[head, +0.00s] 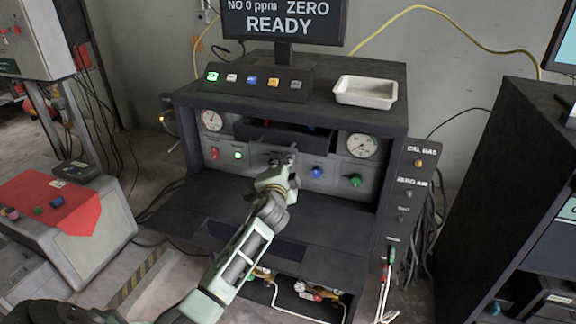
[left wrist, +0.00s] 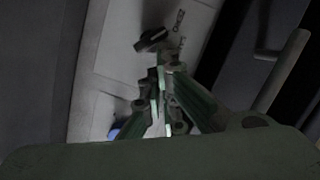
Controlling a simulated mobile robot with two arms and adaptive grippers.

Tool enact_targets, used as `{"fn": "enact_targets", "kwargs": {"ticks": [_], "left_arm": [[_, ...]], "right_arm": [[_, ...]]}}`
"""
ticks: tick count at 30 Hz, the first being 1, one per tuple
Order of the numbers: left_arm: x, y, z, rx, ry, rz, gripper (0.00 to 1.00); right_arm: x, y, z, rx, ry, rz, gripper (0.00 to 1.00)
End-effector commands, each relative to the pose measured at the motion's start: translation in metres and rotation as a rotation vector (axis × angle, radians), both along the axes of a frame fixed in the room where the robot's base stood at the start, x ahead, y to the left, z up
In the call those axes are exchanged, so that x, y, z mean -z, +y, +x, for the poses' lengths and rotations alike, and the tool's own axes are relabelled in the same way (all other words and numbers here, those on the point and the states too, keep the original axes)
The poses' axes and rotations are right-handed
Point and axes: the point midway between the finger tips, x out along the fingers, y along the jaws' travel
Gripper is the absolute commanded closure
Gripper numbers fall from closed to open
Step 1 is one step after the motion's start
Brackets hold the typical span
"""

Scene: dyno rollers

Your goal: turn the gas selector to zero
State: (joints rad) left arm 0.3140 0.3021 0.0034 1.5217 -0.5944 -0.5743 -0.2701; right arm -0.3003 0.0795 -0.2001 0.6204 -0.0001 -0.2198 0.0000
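The dark test bench has a grey front panel (head: 330,180) with gauges, lamps and knobs. My left gripper (head: 290,163) is at the middle of this panel and covers part of it. In the left wrist view its fingers (left wrist: 163,68) come together at the tips, with nothing clearly between them. A black knob (left wrist: 152,39), which looks like the gas selector, sits just beyond the fingertips beside small lettering too blurred to read. I cannot tell whether the tips touch it. The monitor (head: 284,18) reads "NO 0 ppm ZERO READY". My right gripper is not in view.
A white tray (head: 366,92) and a row of lit buttons (head: 253,82) are on the bench top. A blue knob (head: 317,172) and a green knob (head: 355,181) are right of the gripper. A dark cabinet (head: 500,190) stands at right, a red-covered cart (head: 85,240) at left.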

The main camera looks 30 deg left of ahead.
Motion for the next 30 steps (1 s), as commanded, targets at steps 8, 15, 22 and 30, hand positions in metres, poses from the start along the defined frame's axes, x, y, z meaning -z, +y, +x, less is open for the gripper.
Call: {"fn": "enact_targets", "kwargs": {"ticks": [8, 15, 22, 30], "left_arm": [[-0.01, 0.008, -0.002, -0.004, -0.05, -0.223, 1.0], [-0.011, 0.012, -0.003, -0.002, -0.071, -0.312, 1.0], [-0.011, 0.015, -0.004, -0.004, -0.07, -0.309, 1.0], [-0.011, 0.017, -0.005, -0.005, -0.068, -0.307, 1.0]], "right_arm": [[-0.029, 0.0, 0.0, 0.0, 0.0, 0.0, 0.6], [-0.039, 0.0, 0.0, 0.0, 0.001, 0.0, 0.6], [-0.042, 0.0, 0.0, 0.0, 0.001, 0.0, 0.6], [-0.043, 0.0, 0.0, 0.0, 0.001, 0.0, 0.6]]}}
